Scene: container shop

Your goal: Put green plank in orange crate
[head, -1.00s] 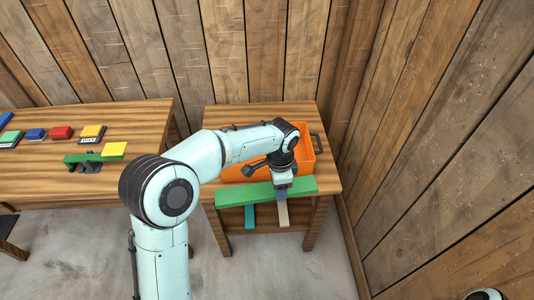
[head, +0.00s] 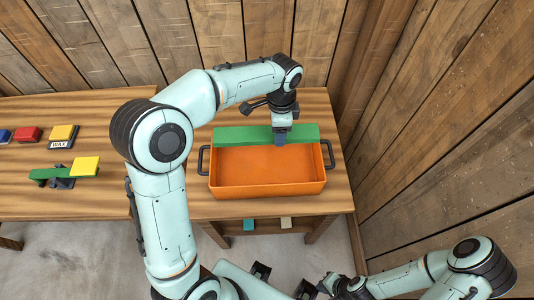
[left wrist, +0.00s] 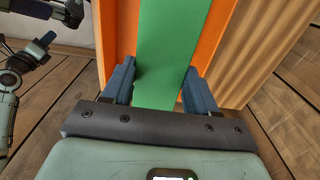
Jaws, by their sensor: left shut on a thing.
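The green plank (head: 240,135) lies crosswise over the back part of the orange crate (head: 268,189) in the head view. My left gripper (head: 281,138) is shut on the plank near its middle, from above. In the left wrist view the plank (left wrist: 170,50) runs between the two blue fingers, with orange crate wall (left wrist: 211,45) beside it. I cannot tell how high the plank is above the crate floor. The visible crate floor is bare. My right gripper (head: 327,285) is at the bottom of the head view, away from the crate; its finger opening is unclear.
The crate stands on a wooden table (head: 330,205) with dark handles at both sides. Wooden walls close in behind and right.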

